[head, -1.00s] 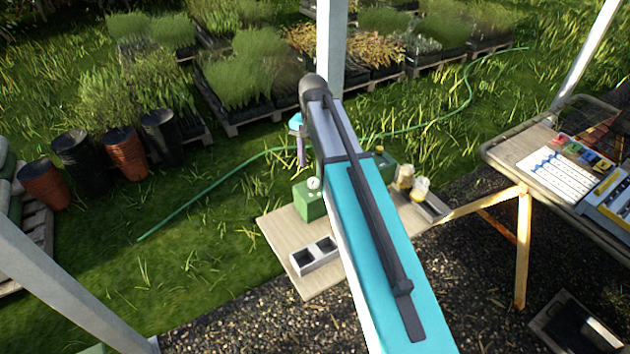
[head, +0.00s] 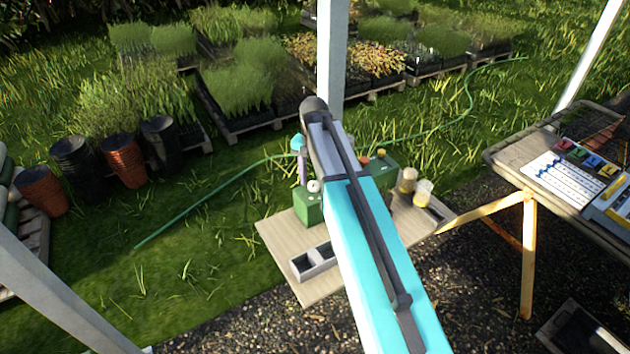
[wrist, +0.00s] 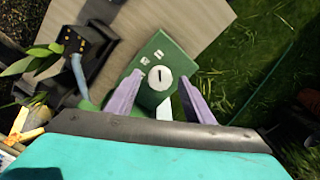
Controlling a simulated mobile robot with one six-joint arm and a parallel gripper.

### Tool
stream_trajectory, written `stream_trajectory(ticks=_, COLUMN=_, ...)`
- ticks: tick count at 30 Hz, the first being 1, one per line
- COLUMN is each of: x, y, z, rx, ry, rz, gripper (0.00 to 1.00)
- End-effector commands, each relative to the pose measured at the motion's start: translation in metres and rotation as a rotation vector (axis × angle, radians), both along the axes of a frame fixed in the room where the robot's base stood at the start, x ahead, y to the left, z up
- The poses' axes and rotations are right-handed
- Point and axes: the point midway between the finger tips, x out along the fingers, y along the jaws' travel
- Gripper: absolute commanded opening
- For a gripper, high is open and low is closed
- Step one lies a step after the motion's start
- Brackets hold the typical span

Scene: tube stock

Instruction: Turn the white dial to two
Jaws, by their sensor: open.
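The white dial (wrist: 160,77) sits on a green box (wrist: 157,47) with small white marks beside it. A short dark line shows on its face, roughly upright in the wrist view; I cannot read a number there. The dial (head: 314,186) and box (head: 307,209) also show in the head view, partly behind my arm. My gripper (wrist: 160,77) is open, with one purple finger on each side of the dial and visible gaps between. I cannot tell how far above the dial the tips are. In the head view one finger (head: 302,172) shows near the dial.
The box stands on a pale wooden board (head: 285,240) with a grey two-part tray (head: 311,262). A second green box (head: 384,173) and yellowish jars (head: 423,191) stand to the right. A plant (wrist: 40,58) is at left in the wrist view. A white post (head: 331,60) rises behind.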

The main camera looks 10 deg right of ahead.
Motion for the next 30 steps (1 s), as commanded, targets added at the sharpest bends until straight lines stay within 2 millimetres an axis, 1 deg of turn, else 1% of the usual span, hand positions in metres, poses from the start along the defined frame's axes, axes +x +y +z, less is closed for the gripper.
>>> stream_trajectory(ticks=2, x=0.0, y=-0.0002, z=0.0001, rx=0.0, ry=0.0, rz=0.0, gripper=0.48)
stream_trajectory(ticks=3, x=0.0, y=-0.0002, z=0.0001, rx=0.0, ry=0.0, rz=0.0, gripper=0.44)
stream_trajectory(ticks=8, x=-0.0001, y=-0.0004, z=0.0001, rx=0.0, ry=0.0, rz=-0.001, gripper=0.17)
stream_trajectory(ticks=9, x=-0.0001, y=-0.0004, z=0.0001, rx=0.0, ry=0.0, rz=-0.001, gripper=0.11)
stream_trajectory(ticks=10, x=0.0, y=-0.0005, z=0.0001, rx=0.0, ry=0.0, rz=-0.001, gripper=0.07)
stream_trajectory(ticks=11, x=0.0, y=-0.0047, z=0.0001, rx=0.0, ry=0.0, rz=-0.003, gripper=0.07)
stream_trajectory(ticks=20, x=0.0003, y=-0.0021, z=0.0001, rx=-0.001, ry=0.0, rz=0.026, gripper=0.07)
stream_trajectory(ticks=26, x=0.0006, y=-0.002, z=0.0, rx=-0.001, ry=0.0, rz=0.103, gripper=0.07)
stream_trajectory(ticks=30, x=0.0008, y=-0.0019, z=-0.0001, rx=-0.001, ry=0.0, rz=0.191, gripper=0.07)
